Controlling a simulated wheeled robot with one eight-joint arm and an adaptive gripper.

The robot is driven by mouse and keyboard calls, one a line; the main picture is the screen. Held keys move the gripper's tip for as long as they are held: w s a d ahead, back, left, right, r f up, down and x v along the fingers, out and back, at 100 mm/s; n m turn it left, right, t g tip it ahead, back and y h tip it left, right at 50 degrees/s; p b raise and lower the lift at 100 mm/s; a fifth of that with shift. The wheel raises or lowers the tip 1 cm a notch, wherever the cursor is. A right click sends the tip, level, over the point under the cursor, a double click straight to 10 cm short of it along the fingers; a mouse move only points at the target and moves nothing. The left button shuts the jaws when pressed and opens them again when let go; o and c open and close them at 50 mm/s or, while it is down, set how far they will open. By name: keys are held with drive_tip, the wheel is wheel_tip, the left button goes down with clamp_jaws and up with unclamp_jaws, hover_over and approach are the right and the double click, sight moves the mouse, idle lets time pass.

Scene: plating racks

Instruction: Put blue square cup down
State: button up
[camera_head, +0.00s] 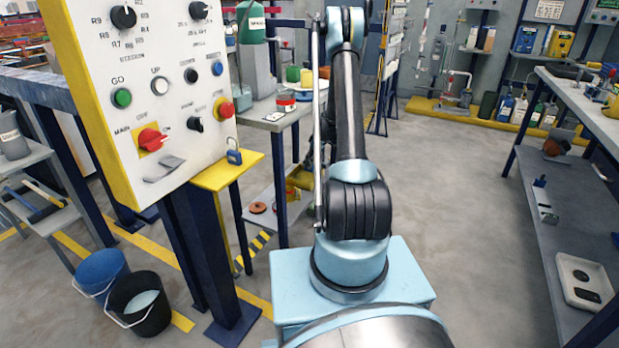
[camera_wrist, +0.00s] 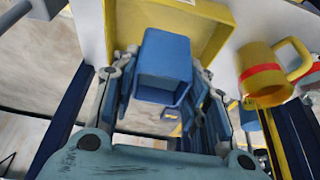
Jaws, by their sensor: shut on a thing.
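The blue square cup (camera_wrist: 165,62) is in the middle of the wrist view, with its square opening facing the camera. My gripper (camera_wrist: 163,78) is shut on it, with one finger along each side. Beyond the cup is a yellow tray (camera_wrist: 222,14) with a raised rim. I cannot tell whether the cup touches it.
A yellow mug with a red band (camera_wrist: 262,80) stands right of the cup in the wrist view. The control panel (camera_head: 140,90) and its post stand close on the left. Two buckets, one black (camera_head: 138,305), are on the floor.

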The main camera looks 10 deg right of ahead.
sight(315, 163)
drive_tip(key=shift+f, duration=3.35)
drive_tip(key=o, duration=1.2)
drive_tip(key=shift+f, duration=0.1)
drive_tip(key=v, duration=1.2)
